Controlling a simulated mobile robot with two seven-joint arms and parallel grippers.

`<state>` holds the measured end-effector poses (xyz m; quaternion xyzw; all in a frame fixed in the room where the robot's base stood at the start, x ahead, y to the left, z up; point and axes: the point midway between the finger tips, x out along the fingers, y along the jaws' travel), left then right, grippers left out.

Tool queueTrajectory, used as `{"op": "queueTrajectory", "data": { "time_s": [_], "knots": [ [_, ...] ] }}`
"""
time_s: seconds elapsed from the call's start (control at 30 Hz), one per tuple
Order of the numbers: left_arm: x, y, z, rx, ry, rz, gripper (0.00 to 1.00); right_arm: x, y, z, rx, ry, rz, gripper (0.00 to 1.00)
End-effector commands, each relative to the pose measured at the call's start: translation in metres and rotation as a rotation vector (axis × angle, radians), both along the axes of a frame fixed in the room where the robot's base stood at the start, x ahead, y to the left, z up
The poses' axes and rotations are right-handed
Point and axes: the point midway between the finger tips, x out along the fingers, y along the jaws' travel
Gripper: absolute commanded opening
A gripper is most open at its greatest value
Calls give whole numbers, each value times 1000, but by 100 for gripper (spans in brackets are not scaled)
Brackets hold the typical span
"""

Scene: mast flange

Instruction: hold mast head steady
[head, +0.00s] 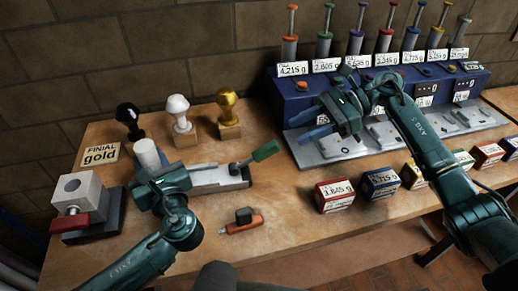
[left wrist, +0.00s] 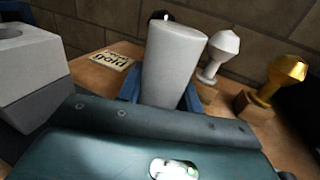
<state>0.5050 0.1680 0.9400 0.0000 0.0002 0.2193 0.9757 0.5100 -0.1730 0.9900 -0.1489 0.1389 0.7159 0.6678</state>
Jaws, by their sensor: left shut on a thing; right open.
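The mast head seems to be the pale, plain cylinder (head: 147,155) near the left of the bench. My left gripper (head: 152,172) is shut on it; in the left wrist view the cylinder (left wrist: 172,65) stands upright between the blue fingers, slightly tilted in the picture. Its lower end is hidden by my gripper. My right gripper (head: 318,122) is open and empty, above the front of the blue dispenser rack (head: 290,105). Black (head: 130,120), white (head: 180,113) and gold (head: 228,108) finials stand behind the cylinder. A card (head: 100,155) reads "FINIAL gold".
A grey block with a red handle (head: 82,195) stands at the left edge. A grey fixture with a green-handled lever (head: 262,152) lies right of my left gripper. A small orange tool (head: 244,224) lies in front. Several labelled boxes (head: 335,197) line the right front edge.

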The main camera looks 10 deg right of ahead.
Motion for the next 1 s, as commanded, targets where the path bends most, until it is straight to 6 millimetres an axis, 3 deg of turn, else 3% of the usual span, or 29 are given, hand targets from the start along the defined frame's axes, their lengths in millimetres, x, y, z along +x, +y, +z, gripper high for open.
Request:
{"op": "queueTrajectory", "data": {
  "time_s": [0.17, 0.7, 1.0],
  "knots": [
    [0, 0, 0, 0, 1, -1, 0, -1, -2, -7, 20, 2, -20, 44],
    [0, 0, 0, 0, 1, -2, 0, -6, 87, -43, 21, 3, -19, 44],
    [0, 0, 0, 0, 1, -2, 0, -6, 103, -50, 18, 2, -20, 44]
  ]
}}
